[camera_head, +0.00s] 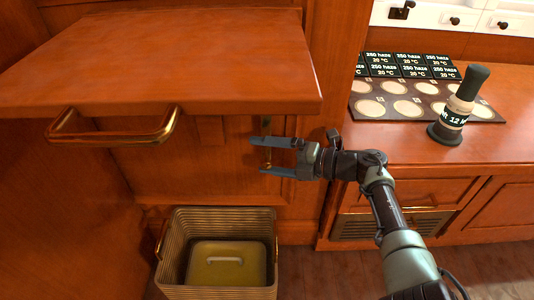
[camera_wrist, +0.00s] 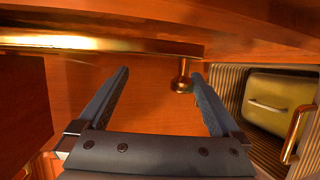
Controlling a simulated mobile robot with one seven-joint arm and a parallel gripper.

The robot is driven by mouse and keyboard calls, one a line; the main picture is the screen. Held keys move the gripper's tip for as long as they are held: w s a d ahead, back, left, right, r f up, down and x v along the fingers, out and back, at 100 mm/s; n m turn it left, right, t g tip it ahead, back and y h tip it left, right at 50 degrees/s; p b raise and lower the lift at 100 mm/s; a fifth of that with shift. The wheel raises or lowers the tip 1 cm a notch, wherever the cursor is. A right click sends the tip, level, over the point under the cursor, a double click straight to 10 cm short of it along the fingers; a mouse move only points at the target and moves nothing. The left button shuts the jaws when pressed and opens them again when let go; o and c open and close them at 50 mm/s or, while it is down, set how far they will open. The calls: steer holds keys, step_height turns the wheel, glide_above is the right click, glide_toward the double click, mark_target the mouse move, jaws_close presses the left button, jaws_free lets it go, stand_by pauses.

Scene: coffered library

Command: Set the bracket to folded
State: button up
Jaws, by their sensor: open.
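A wooden leaf (camera_head: 170,55) stands out level from the cabinet, with a brass handle (camera_head: 110,138) at its front edge. Under it, a thin brass bracket (camera_head: 267,154) shows only in part in the head view; the leaf hides the rest. In the wrist view the brass bracket bar (camera_wrist: 120,46) runs across beneath the wood, with a small knob (camera_wrist: 182,82) hanging near its right end. My gripper (camera_head: 260,155) is open below the leaf's right side. In the wrist view the knob is between the fingertips (camera_wrist: 160,74), close to the right one; contact is unclear.
A ribbed basket (camera_head: 217,211) with a yellow-green lidded box (camera_head: 226,263) stands below the leaf. On the right counter (camera_head: 395,148) are a dark bottle-like object (camera_head: 459,106) and a tray of round pale samples (camera_head: 417,89). The cabinet panel is close behind my gripper.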

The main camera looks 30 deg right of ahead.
steer(key=r+p, duration=0.1)
steer(key=r, duration=0.1)
steer(key=r+p, duration=0.1)
steer(key=r, duration=0.2)
steer(key=r+p, duration=0.1)
steer(key=r, duration=0.1)
steer(key=shift+w+d+r, duration=0.25)
steer(key=shift+r, duration=0.15)
steer(key=shift+n+g+h, duration=0.3)
steer(key=shift+g+h, duration=0.3)
steer(key=shift+g, duration=0.1)
steer(key=f, duration=0.2)
steer(key=s+f, duration=0.1)
steer(key=f, duration=0.3)
steer(key=shift+s+d, duration=0.15)
steer(key=shift+s, duration=0.1)
steer(key=s+f+p+v, duration=0.1)
steer(key=p+v, duration=0.1)
steer(key=v, duration=0.5)
steer(key=f+p+v, duration=0.2)
steer(key=v, duration=0.5)
steer(key=shift+s, duration=0.6)
steer(key=shift+r, duration=0.1)
